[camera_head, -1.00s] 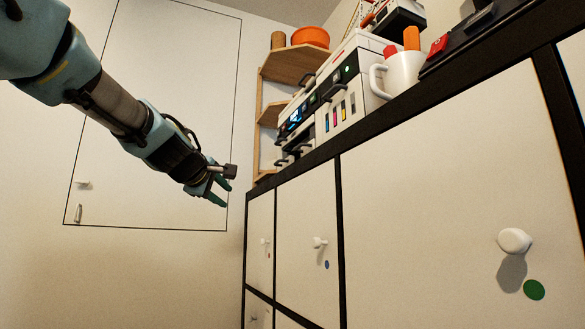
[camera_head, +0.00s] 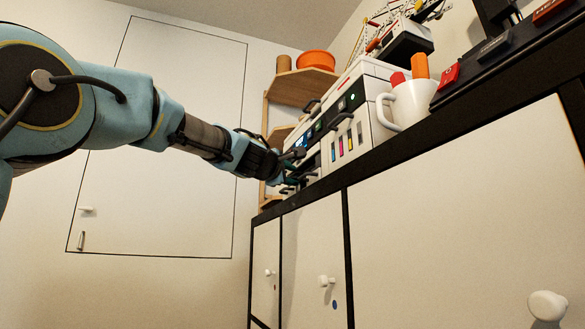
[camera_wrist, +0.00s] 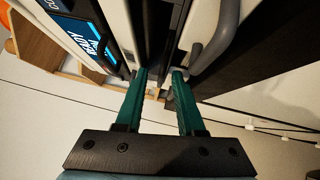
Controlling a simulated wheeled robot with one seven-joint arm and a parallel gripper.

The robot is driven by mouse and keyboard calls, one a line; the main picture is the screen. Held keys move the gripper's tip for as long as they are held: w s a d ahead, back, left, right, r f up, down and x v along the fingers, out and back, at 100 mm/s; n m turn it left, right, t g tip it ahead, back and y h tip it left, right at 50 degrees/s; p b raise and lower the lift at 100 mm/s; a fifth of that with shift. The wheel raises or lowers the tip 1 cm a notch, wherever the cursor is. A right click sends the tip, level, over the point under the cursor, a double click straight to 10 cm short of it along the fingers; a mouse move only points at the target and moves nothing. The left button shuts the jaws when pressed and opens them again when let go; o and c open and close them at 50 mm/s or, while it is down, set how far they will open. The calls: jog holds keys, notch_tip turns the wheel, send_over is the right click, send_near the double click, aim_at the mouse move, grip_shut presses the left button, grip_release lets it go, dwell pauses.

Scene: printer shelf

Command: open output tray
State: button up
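The white printer (camera_head: 350,130) stands on top of the cabinet in the head view, with coloured ink marks and dark handles on its front. My gripper (camera_head: 290,172) is at the left part of the printer's front, by its low handles. In the wrist view the two green fingers of my gripper (camera_wrist: 161,75) are apart, with a gap between them. A grey curved handle (camera_wrist: 218,38) is just right of the right fingertip. The printer's lit blue screen (camera_wrist: 85,35) shows at upper left. I cannot tell whether a finger touches the handle.
A white mug (camera_head: 408,103) with red and orange items stands right of the printer. A wooden corner shelf (camera_head: 300,85) with an orange bowl (camera_head: 316,60) is behind. The cabinet's white doors (camera_head: 450,210) have protruding knobs.

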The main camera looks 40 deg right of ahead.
jog(key=shift+w+d, duration=0.25)
jog(key=shift+d, duration=0.25)
jog(key=c, duration=0.6)
jog(key=shift+r, duration=0.1)
jog(key=shift+a+r, duration=0.1)
jog(key=shift+r, duration=0.05)
dwell(0.7)
